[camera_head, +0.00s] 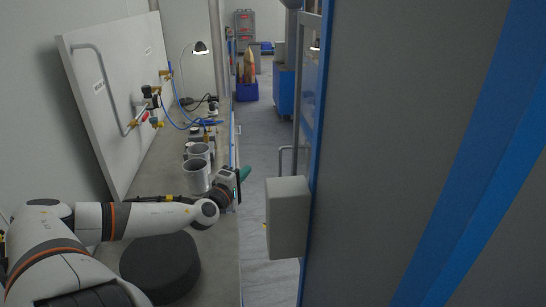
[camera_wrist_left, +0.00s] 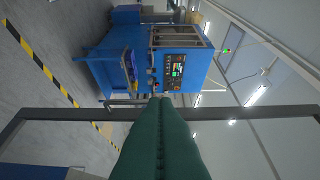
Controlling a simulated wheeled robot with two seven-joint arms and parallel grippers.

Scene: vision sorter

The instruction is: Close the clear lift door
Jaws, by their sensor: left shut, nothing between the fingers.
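My left gripper (camera_head: 246,172) has green fingers shut together with nothing between them, above the right edge of the long bench. In the left wrist view, the shut fingers (camera_wrist_left: 160,100) point toward a blue machine. A clear panel in a blue frame (camera_head: 311,75) stands upright on the machine at the right in the head view. It is seen nearly edge-on, so I cannot tell how far the lift door is open. A grey bar handle (camera_head: 284,160) sticks out below it, apart from my gripper. My right gripper is not in view.
A grey box (camera_head: 287,217) juts from the machine's side into the aisle. Metal cups (camera_head: 197,175), a black round block (camera_head: 160,266) and a lamp (camera_head: 200,47) stand on the bench. A blue bin (camera_head: 247,91) stands farther down. The aisle floor (camera_head: 262,130) is clear nearby.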

